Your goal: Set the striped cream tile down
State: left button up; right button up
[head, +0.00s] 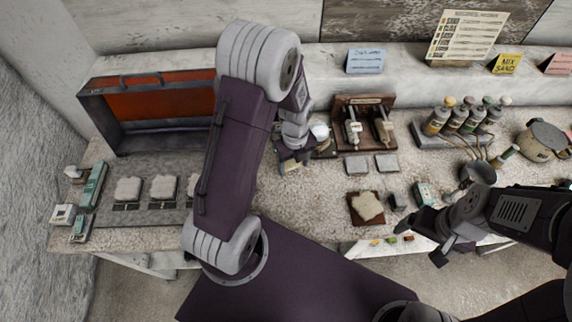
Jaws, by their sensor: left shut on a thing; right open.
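My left gripper (294,155) is over the middle of the counter, pointing down and partly covered by its own wrist. It is shut on a small cream piece, the tile (290,167), which shows just below the fingers. The stripes are too small to make out, and I cannot tell whether the tile touches the counter. My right gripper (424,238) is open and empty at the counter's front edge on the right.
Two grey tiles (357,165) lie right of the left gripper, before a wooden rack (364,122). A brown board (354,208) with a pale slab is nearer. Bottles (438,116) and a pot (541,141) stand right; an orange-backed case (160,97) stands left.

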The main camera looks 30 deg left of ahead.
aim_at(287, 164)
pick_arm(q)
jog(key=shift+s+a, duration=0.1)
jog(key=shift+a, duration=1.15)
jog(key=shift+f, duration=1.95)
jog(key=o, duration=1.8)
notch_tip(287, 164, up, 12)
jog(key=shift+r+p, duration=0.2)
jog(key=shift+p, duration=0.25)
jog(key=shift+s+d+n, duration=0.3)
jog(key=shift+n, duration=0.7)
jog(key=s+d+n, duration=0.2)
jog(key=s+n, duration=0.2)
jog(key=n, duration=0.7)
jog(key=s+d+n+t, duration=0.1)
jog(key=s+d+n, duration=0.1)
jog(key=n, duration=1)
jog(key=shift+s+d+r+n, duration=0.2)
jog(key=shift+s+r+n, duration=0.1)
jog(key=shift+s, duration=0.6)
